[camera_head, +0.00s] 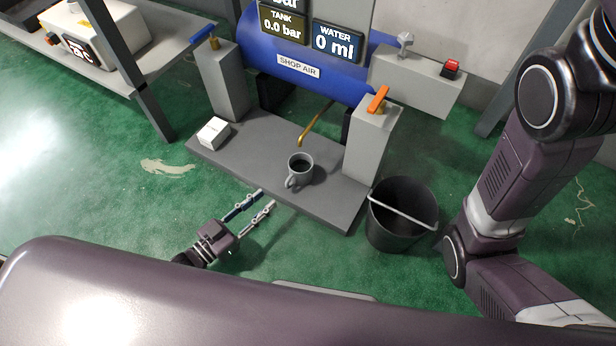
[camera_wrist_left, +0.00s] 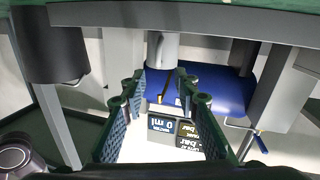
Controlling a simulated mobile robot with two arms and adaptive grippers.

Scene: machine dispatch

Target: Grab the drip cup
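The drip cup (camera_head: 299,168) is a grey mug with dark contents or a dark inside. It stands upright on the grey base plate (camera_head: 250,150) of the air tank stand, near the brass drain pipe (camera_head: 313,125), with its handle toward me. My left gripper (camera_head: 267,198) is open and empty, just off the plate's front edge, apart from the cup and pointing toward it. In the left wrist view, which looks upside down, the cup (camera_wrist_left: 163,50) shows between the two spread fingers (camera_wrist_left: 165,95). My right arm shows at the right, but its gripper is out of view.
A black bucket (camera_head: 391,224) with a pale handle stands on the floor right of the plate. A white box (camera_head: 213,132) sits on the plate's left end. Grey posts, one with an orange valve handle (camera_head: 378,99), flank the blue tank (camera_head: 300,70). Green floor is open at left.

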